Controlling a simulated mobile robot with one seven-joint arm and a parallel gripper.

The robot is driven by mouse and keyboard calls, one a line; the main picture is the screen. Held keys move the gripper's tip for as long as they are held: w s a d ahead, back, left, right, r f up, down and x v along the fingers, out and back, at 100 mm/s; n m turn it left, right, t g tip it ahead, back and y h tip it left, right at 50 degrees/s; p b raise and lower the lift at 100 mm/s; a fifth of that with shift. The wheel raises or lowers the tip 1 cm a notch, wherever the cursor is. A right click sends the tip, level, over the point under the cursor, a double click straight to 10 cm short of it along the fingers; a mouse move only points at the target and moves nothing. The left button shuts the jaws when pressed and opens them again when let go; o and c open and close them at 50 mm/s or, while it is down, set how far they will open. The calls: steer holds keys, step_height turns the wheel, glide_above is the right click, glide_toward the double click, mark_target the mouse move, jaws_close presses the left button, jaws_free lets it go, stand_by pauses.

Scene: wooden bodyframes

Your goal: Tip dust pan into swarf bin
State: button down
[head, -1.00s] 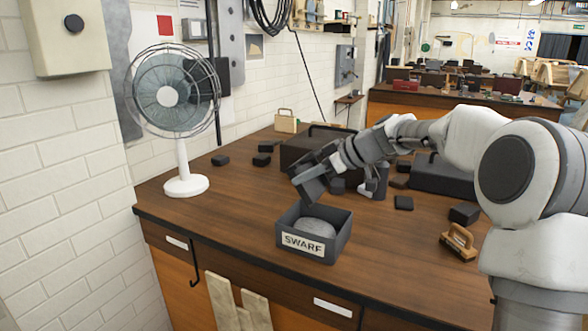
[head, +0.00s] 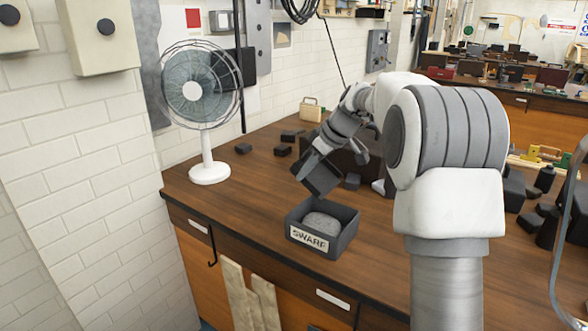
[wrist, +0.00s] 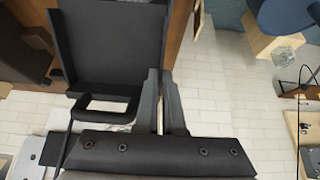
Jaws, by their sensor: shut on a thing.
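The dust pan (head: 321,174) is dark grey and hangs steeply tilted above the back part of the swarf bin, apart from it. In the wrist view its flat tray (wrist: 112,42) and loop handle (wrist: 104,104) show left of the fingers. My gripper (head: 335,148) is shut on the dust pan; its two fingers (wrist: 161,85) stand close together beside the handle. The exact contact is hard to see. The swarf bin (head: 345,238) is an open dark grey box with a white SWARF label. It sits upright near the bench's front edge and holds a rounded grey heap.
A white desk fan (head: 209,172) stands on the bench (head: 258,190) to the left. Several small dark blocks (head: 283,150) lie behind the bin. More dark items and a wood-and-green tool (head: 540,156) lie at right. Bench left of the bin is clear.

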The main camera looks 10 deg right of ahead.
steer(key=shift+a+r+p, duration=0.1)
steer(key=shift+r+p, duration=0.2)
steer(key=shift+p, duration=0.55)
steer(key=g+h+p, duration=0.1)
steer(key=p, duration=0.1)
steer(key=shift+w+a+p, duration=0.15)
steer(key=shift+w+p, duration=0.05)
steer(key=shift+p, duration=0.1)
steer(key=shift+w+a+f+g+h+p, duration=0.15)
steer(key=shift+g+h+p, duration=0.2)
steer(key=shift+p, duration=0.9)
steer(key=shift+w+a+f+g+h+p, duration=0.15)
steer(key=shift+g+h+p, duration=0.2)
steer(key=shift+p, duration=0.9)
steer(key=p, duration=0.2)
steer(key=g+h+p, duration=0.1)
steer(key=p, duration=0.2)
steer(key=shift+w+a+f, duration=0.1)
steer(key=shift+w+a, duration=0.15)
steer(key=shift+a, duration=0.05)
steer(key=shift+w+a+f+g+h+p, duration=0.15)
steer(key=shift+g+h+p, duration=0.35)
steer(key=shift+p, duration=0.55)
steer(key=shift+f, duration=0.1)
steer(key=shift+f+p, duration=0.15)
steer(key=shift+p, duration=0.2)
